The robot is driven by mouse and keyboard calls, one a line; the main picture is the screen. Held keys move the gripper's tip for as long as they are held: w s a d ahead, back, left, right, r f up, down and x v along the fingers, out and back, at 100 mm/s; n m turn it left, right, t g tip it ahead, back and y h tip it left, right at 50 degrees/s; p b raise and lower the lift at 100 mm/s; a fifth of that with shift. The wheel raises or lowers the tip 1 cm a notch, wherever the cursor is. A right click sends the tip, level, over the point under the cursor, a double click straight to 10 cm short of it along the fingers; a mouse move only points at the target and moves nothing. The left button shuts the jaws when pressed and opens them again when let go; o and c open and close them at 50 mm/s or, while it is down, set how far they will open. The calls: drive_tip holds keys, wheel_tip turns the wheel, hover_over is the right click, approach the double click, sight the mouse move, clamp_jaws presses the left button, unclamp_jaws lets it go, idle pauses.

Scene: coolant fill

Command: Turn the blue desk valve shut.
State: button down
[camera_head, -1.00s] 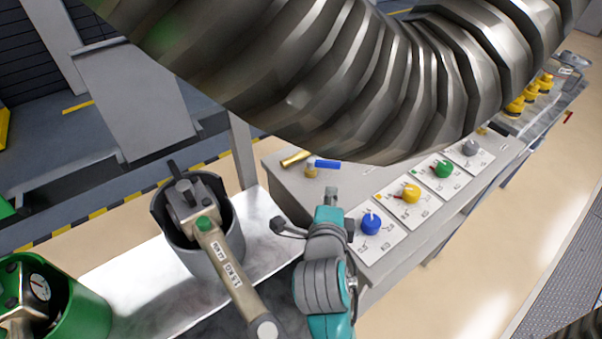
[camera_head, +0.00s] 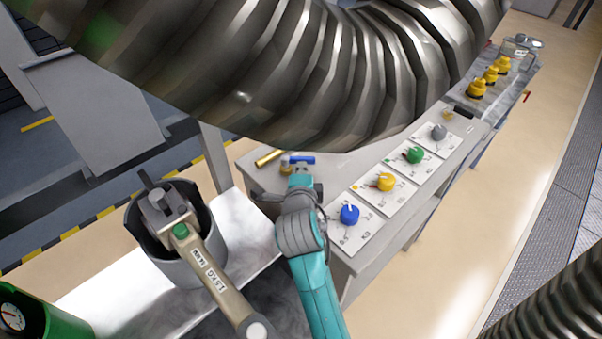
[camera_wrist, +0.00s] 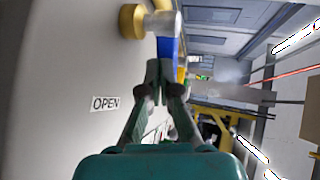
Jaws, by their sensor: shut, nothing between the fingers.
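The desk valve has a blue lever (camera_head: 302,160) beside a brass body (camera_head: 285,161), near the desk's far left corner. In the wrist view the blue lever (camera_wrist: 168,48) points from a silver hub (camera_wrist: 163,22) toward my gripper, with the brass part (camera_wrist: 132,21) to its left. My gripper (camera_head: 300,168) is shut and empty, its fingertips right at the lever. In the wrist view my closed fingertips (camera_wrist: 157,72) overlap the lever's end; I cannot tell whether they touch. An "OPEN" label (camera_wrist: 105,104) is on the desk left of my fingers.
Panels with blue (camera_head: 349,214), yellow (camera_head: 386,181), green (camera_head: 415,155) and grey (camera_head: 438,131) knobs line the desk's right side. A grey container (camera_head: 165,265) stands left of my arm. A large ribbed hose (camera_head: 300,80) hides the upper middle.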

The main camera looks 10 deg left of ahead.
sight(308, 161)
drive_tip(key=shift+w+d+n+y, duration=0.3)
drive_tip(key=shift+n+y, duration=0.4)
drive_tip(key=shift+y, duration=0.2)
drive_tip(key=shift+w+d+n+g+y, duration=0.15)
drive_tip(key=shift+w+n+g+y, duration=0.35)
drive_tip(key=shift+n+y, duration=0.4)
drive_tip(key=shift+w, duration=1.35)
